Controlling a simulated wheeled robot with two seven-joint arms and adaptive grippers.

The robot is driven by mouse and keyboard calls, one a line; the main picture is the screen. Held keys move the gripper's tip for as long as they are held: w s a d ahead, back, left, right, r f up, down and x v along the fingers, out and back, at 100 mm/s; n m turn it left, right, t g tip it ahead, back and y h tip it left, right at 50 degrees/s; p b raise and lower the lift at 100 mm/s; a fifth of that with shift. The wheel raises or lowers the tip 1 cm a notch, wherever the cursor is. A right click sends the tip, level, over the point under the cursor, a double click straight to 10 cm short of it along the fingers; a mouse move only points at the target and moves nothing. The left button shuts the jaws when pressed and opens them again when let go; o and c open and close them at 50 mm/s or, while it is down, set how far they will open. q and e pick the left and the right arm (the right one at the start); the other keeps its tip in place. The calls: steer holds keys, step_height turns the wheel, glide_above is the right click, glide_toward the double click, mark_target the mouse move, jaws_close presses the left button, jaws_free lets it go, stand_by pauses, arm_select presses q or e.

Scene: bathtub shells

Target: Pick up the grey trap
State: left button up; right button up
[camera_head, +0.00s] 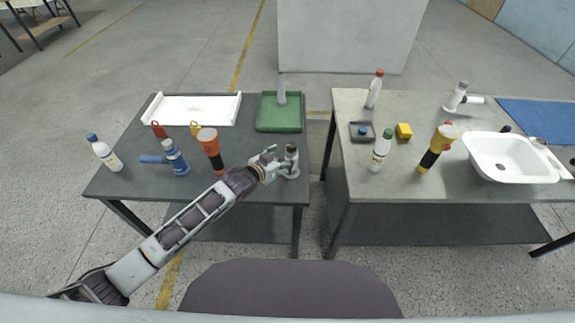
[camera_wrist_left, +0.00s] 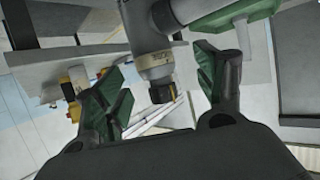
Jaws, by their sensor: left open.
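The grey trap (camera_head: 291,156) stands near the right front corner of the left dark table. It is a short upright cylinder with a wider base. My left gripper (camera_head: 275,160) reaches it from the left, low over the tabletop. In the left wrist view the gripper (camera_wrist_left: 163,88) is open, its green-padded fingers spread to either side of the grey trap (camera_wrist_left: 153,63). The trap's dark end points down between the fingers in that picture. I cannot tell whether a finger touches it. My right gripper is not in view.
The left table (camera_head: 250,184) also holds a blue trap (camera_head: 174,158), an orange-black flashlight (camera_head: 211,150), a white bottle (camera_head: 104,153), a white tray (camera_head: 193,110) and a green tray (camera_head: 279,122). A lighter table (camera_head: 350,183) stands right, across a gap, with a white basin (camera_head: 510,157).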

arm_select(q)
steer(key=shift+d, duration=0.1)
steer(key=shift+x, duration=1.25)
steer(key=shift+d+x, duration=0.2)
steer(key=shift+x, duration=1.1)
steer(key=shift+s+r, duration=0.1)
steer(key=shift+c, duration=0.4)
steer(key=c, duration=1.5)
